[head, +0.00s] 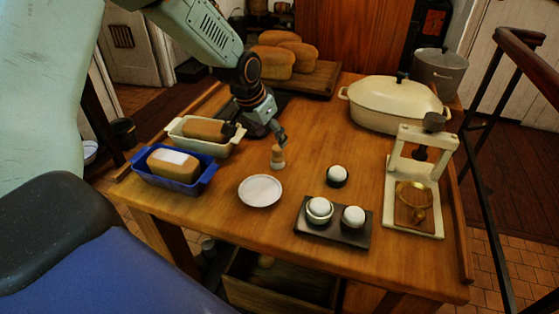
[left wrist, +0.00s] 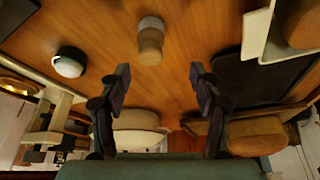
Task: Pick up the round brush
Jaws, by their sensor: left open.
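The round brush (head: 278,157) stands upright on the wooden table, a small tan cylinder with a pale lower end. It also shows in the left wrist view (left wrist: 150,42), ahead of the fingers and slightly left of the midline between them. My left gripper (head: 277,133) is just above and behind the brush in the head view. In the left wrist view my left gripper (left wrist: 160,75) is open with nothing between its fingers. The brush stands apart from the fingers. My right gripper is in neither view.
A white dish (head: 260,191) lies in front of the brush. Left are a cream loaf tin (head: 225,149) and a blue one (head: 202,184). Right are a dark cup (head: 336,182), a dark tray (head: 333,237), a cream press (head: 390,205) and a lidded pot (head: 388,112). Bare table lies between.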

